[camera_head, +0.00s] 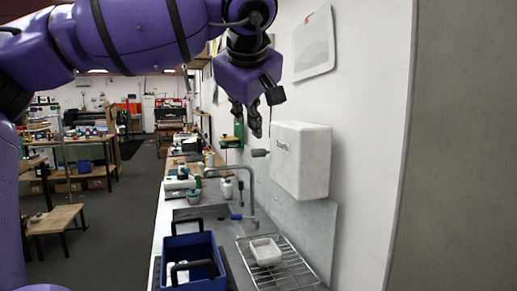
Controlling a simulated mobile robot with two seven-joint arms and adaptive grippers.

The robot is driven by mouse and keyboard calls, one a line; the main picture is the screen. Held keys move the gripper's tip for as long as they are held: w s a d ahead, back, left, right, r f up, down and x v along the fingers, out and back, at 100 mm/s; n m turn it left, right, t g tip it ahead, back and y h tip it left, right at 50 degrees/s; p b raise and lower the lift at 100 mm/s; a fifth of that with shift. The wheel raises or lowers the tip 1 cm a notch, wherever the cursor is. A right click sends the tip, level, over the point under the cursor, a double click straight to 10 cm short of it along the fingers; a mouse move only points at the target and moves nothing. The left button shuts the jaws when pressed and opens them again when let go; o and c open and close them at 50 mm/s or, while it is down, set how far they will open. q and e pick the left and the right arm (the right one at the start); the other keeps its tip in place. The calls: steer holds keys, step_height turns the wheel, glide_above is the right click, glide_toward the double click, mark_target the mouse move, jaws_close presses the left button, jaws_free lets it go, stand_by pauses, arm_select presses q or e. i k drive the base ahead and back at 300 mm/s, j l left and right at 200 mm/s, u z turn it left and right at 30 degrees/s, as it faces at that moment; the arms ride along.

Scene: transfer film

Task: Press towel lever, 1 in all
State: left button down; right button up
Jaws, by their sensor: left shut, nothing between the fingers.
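A white towel dispenser (301,160) is mounted on the wall right of centre. Its small grey lever (260,153) sticks out from its left side. My left gripper (254,128) hangs from the purple arm, pointing down, with its fingers shut and empty. In the picture the fingertips are just above the lever; I cannot tell whether they touch it, but a small gap seems to show. My right gripper is not in view.
Below are a sink with a grey faucet (250,190), a blue crate (191,262) and a wire rack (290,269) holding a white dish (265,251). A white panel (313,45) hangs on the wall above. A grey wall edge closes the right side.

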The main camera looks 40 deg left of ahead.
mark_target(255, 153)
steer(key=i+j, duration=0.3)
steer(key=j, duration=0.15)
steer(key=i+j, duration=0.3)
steer(key=j, duration=0.15)
steer(key=i+j, duration=0.3)
steer(key=j, duration=0.15)
